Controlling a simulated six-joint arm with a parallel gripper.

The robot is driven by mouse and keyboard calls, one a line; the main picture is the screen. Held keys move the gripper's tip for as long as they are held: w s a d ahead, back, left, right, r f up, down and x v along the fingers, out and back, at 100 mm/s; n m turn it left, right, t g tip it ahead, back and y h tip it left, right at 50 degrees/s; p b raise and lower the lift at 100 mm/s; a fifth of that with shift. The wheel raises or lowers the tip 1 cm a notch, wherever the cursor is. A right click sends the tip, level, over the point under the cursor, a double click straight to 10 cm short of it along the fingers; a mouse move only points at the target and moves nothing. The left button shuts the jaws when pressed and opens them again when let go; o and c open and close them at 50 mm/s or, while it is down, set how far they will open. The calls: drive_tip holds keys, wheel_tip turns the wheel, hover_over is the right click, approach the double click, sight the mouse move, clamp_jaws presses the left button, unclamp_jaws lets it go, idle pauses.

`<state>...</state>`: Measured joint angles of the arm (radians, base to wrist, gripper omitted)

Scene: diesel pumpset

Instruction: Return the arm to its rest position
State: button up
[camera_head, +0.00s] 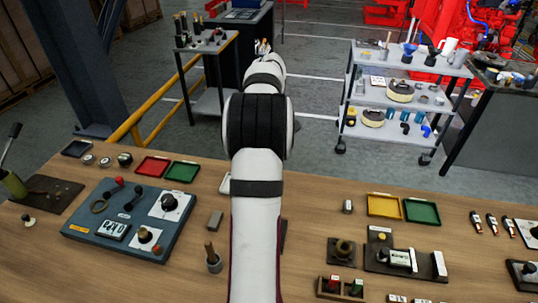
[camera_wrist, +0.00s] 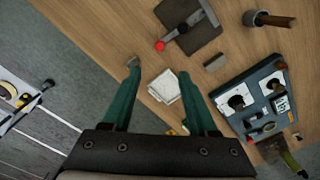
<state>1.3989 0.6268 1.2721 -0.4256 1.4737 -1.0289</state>
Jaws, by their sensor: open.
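My arm stretches away from the camera in the head view, over the wooden bench (camera_head: 190,235) and past its far edge. My gripper (camera_wrist: 159,73) shows in the wrist view with its two green fingers spread wide apart. Nothing is held between them. A white square item (camera_wrist: 165,88) lies on the bench below, seen through the gap between the fingers. In the head view my gripper is mostly hidden behind my own arm links.
A blue control panel (camera_head: 130,220) sits on the bench at left, with red (camera_head: 153,166) and green (camera_head: 182,172) trays behind it. A cup with a handled tool (camera_head: 213,261) stands near my arm. A grey shelf cart (camera_head: 405,60) and a dark cart (camera_head: 208,42) stand beyond the bench.

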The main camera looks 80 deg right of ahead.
idle(0.3)
drive_tip(key=w+a+r+n, duration=0.1)
drive_tip(key=w+a+r, duration=0.1)
drive_tip(key=w+a, duration=0.55)
drive_tip(key=w+a+r, duration=0.2)
drive_tip(key=w+a, duration=0.2)
drive_tip(key=a, duration=0.6)
drive_tip(key=w+a+r+n, duration=0.1)
drive_tip(key=w+a+r, duration=0.1)
drive_tip(key=w+a, duration=0.5)
drive_tip(key=s+a+n+y, duration=0.1)
drive_tip(key=s+a, duration=0.2)
drive_tip(key=a, duration=0.6)
drive_tip(key=s+a, duration=0.2)
drive_tip(key=a, duration=0.6)
drive_tip(key=s+a+f, duration=0.4)
drive_tip(key=s+a, duration=0.4)
drive_tip(key=shift+s+a+n+y, duration=0.3)
drive_tip(key=shift+s+a+y, duration=0.1)
